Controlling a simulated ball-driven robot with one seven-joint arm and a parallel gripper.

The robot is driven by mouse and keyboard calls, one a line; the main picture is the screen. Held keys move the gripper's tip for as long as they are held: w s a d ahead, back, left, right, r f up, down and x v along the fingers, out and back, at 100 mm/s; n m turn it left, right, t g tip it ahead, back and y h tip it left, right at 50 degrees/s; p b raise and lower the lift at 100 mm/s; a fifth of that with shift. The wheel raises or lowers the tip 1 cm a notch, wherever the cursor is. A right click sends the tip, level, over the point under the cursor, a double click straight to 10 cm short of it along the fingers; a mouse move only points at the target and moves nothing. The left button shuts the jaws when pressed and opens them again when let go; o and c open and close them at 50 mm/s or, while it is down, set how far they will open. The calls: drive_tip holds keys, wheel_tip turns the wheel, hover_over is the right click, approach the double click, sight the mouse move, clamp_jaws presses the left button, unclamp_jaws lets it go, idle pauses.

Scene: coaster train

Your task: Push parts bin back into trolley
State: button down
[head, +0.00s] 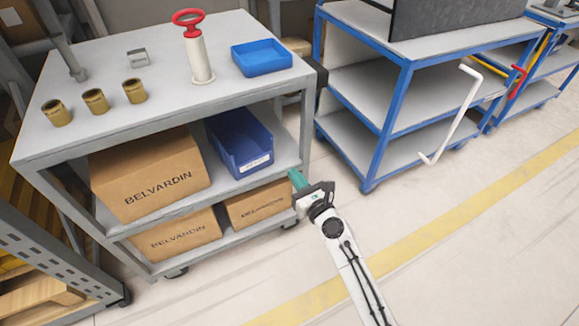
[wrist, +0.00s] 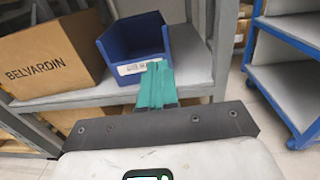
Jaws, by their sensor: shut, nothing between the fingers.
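The dark blue parts bin (head: 240,143) sits on the middle shelf of the grey trolley (head: 118,208), to the right of a cardboard box. Its front with a white label faces me, close to the shelf's front edge. In the wrist view the bin (wrist: 133,42) is straight ahead, above and beyond the fingertips. My gripper (head: 297,180) is shut and empty, with its teal fingers together, in front of the trolley's right side. The shut fingers (wrist: 155,80) overlap the bin's lower front in the wrist view; whether they touch it I cannot tell.
A BELVARDIN box (head: 150,175) stands left of the bin, with more boxes on the shelf below. The trolley top holds a light blue tray (head: 262,57), a red-handled pump (head: 194,50) and brass parts. A blue-framed cart (head: 400,110) stands right; the floor ahead of it is clear.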

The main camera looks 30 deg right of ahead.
drive_tip(key=shift+s, duration=0.4)
drive_tip(key=c, duration=1.8)
unclamp_jaws()
drive_tip(key=shift+c, duration=0.2)
drive_tip(key=shift+o, duration=0.8)
drive_tip(key=shift+s, duration=0.1)
drive_tip(key=o, duration=0.4)
drive_tip(key=s+a+f+n+g+y, duration=0.1)
drive_tip(key=s+n, duration=0.1)
drive_tip(key=n, duration=0.2)
drive_tip(key=s+a+n+g+y, duration=0.2)
drive_tip(key=n, duration=0.3)
drive_tip(key=s+a+f+n+g+y, duration=0.1)
drive_tip(key=s+a+n, duration=0.1)
drive_tip(key=s+n, duration=0.1)
drive_tip(key=shift+s+f+n, duration=0.1)
drive_tip(key=shift+f+n, duration=0.25)
drive_tip(key=shift+n, duration=0.55)
drive_tip(key=shift+o, duration=0.2)
drive_tip(key=s+d+n+g+h, duration=0.2)
drive_tip(key=s+n+g, duration=0.4)
drive_tip(key=s+n, duration=0.4)
drive_tip(key=s+d+f+n+g+h, duration=0.1)
drive_tip(key=s+d+n+g+h, duration=0.2)
drive_tip(key=s+n, duration=0.8)
drive_tip(key=s+d+g, duration=0.2)
drive_tip(key=s+g, duration=0.2)
drive_tip(key=s, duration=0.4)
drive_tip(key=shift+s+f, duration=0.2)
drive_tip(key=shift+f, duration=0.1)
